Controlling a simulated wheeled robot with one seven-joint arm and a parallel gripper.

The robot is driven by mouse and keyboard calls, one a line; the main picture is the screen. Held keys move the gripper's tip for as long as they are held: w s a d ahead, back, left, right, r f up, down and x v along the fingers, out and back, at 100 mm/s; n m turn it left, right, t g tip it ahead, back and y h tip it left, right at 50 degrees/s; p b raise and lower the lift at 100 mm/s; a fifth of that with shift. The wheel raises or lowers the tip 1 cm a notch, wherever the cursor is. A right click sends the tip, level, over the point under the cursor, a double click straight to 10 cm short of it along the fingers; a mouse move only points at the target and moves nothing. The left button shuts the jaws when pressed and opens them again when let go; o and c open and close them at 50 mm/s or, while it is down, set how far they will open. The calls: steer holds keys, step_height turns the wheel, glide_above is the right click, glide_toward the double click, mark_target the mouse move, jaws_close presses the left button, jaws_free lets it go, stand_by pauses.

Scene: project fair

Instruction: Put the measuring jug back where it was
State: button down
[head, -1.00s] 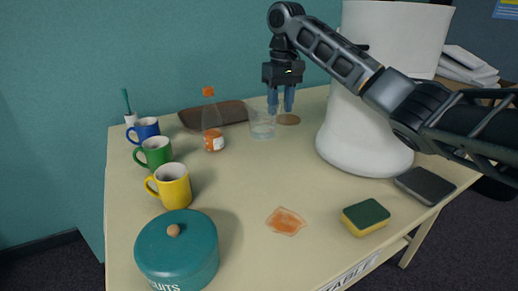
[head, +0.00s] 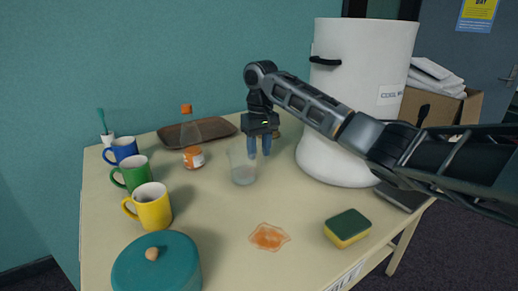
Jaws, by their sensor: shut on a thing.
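The clear measuring jug (head: 242,165) is upright in the middle of the table, right of and a little nearer than the orange-capped bottle (head: 192,145). My gripper (head: 259,148) points down at the jug's right side, its blue fingers shut on the jug. The exact grip point is hard to see because the jug is transparent. I cannot tell whether the jug's base touches the table.
A brown tray (head: 222,128) lies behind the bottle. Blue, green and yellow mugs (head: 153,207) line the left, with a teal pot (head: 157,270) in front. A white cooler (head: 350,110) stands right. An orange spill (head: 268,237) and sponge (head: 347,228) lie in front.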

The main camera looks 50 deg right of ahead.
steer(key=c, duration=0.6)
jaws_free()
steer(key=shift+f, duration=0.1)
steer(key=shift+c, duration=0.2)
step_height(320, 180, up, 12)
steer(key=shift+d+p, duration=0.15)
steer(key=shift+p, duration=0.2)
steer(key=shift+s, duration=0.1)
